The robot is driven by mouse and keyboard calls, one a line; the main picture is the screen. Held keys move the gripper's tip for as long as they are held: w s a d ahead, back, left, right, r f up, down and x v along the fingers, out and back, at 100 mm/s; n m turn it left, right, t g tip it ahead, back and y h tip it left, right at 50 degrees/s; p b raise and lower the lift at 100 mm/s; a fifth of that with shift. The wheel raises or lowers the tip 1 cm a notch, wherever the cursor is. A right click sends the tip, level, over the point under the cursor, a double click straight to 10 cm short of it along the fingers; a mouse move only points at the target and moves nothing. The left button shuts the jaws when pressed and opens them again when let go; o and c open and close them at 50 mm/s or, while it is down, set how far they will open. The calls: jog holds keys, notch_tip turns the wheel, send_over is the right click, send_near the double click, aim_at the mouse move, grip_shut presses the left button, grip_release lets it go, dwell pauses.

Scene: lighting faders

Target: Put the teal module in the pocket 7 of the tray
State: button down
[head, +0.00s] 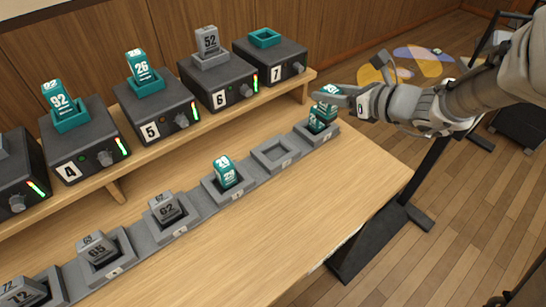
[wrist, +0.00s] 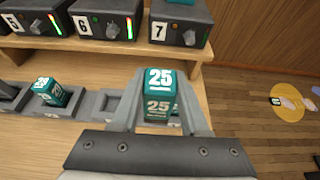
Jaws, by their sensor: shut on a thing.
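My gripper (head: 338,98) is shut on a teal module (head: 318,122) marked 25. The wrist view shows the module (wrist: 160,97) upright between the two fingers. In the head view its lower part is in or just over the far right end pocket (head: 331,132) of the grey tray (head: 243,186). I cannot tell whether it rests on the pocket floor. The number on that pocket is too small to read. The tray pocket to its left (head: 275,154) is empty. Another teal module (head: 225,173) sits in the pocket left of that.
Grey modules (head: 166,208) fill several nearer pockets. On the shelf behind, box 7 (head: 285,68) has an empty teal socket (head: 264,38); box 6 (head: 225,85) holds grey module 52 and box 5 (head: 160,110) teal module 26. The table front is clear.

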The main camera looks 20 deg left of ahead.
jog(key=shift+s+a+f+b, duration=0.95)
jog(key=shift+a+f+b, duration=0.15)
jog(key=shift+a+f, duration=0.65)
jog(key=shift+s+a+f+b, duration=1.1)
jog(key=shift+a+f, duration=0.5)
jog(key=shift+f, duration=0.3)
jog(key=shift+s+a+f+b, duration=0.85)
jog(key=shift+a+f+b, duration=0.3)
jog(key=shift+a+f, duration=0.6)
jog(key=shift+d+f, duration=0.1)
jog(key=shift+f, duration=0.05)
jog(key=shift+f, duration=0.15)
jog(key=shift+c, duration=2.1)
grip_release()
